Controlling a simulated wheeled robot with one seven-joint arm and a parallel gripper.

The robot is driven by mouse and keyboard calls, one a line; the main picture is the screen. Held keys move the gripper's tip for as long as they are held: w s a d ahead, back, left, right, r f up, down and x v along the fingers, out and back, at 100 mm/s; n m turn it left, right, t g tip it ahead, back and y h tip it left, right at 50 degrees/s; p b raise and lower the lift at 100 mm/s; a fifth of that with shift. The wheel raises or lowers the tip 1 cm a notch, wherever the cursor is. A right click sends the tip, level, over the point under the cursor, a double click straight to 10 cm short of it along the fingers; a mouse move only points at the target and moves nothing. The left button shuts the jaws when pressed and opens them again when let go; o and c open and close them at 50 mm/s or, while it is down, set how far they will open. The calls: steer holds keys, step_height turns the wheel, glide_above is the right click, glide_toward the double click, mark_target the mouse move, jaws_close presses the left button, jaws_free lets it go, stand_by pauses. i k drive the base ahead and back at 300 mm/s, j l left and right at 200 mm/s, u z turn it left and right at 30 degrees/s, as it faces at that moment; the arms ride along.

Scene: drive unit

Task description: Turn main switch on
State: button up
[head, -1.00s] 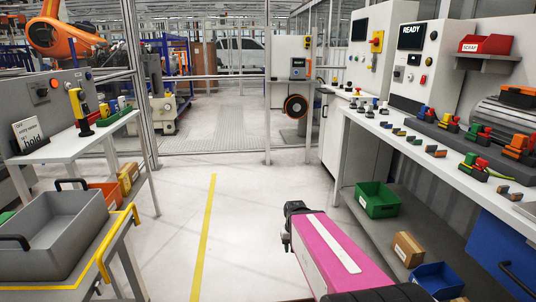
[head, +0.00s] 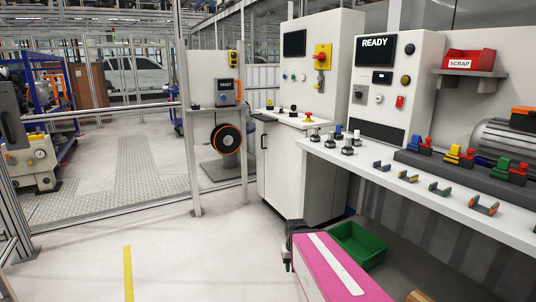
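The main switch appears to be the red rotary handle on a yellow plate (head: 323,57), on the upper front of the grey-white control cabinet (head: 345,25). It is right of a dark screen. A small grey and yellow part hangs just below it. The handle is too small to read its exact position. A pink part with a white stripe and a dark end, likely mine, shows at the bottom, well below and apart from the switch.
A READY panel (head: 425,85) stands right of the cabinet. A white bench (head: 465,215) with connectors and small parts runs along the right. A green bin (head: 358,245) is below it. A fence post (head: 188,120) stands left. The floor at centre left is clear.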

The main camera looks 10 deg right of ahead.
mark_target(320, 56)
steer(key=i+j+z, duration=0.75)
steer(key=i+j, duration=0.15)
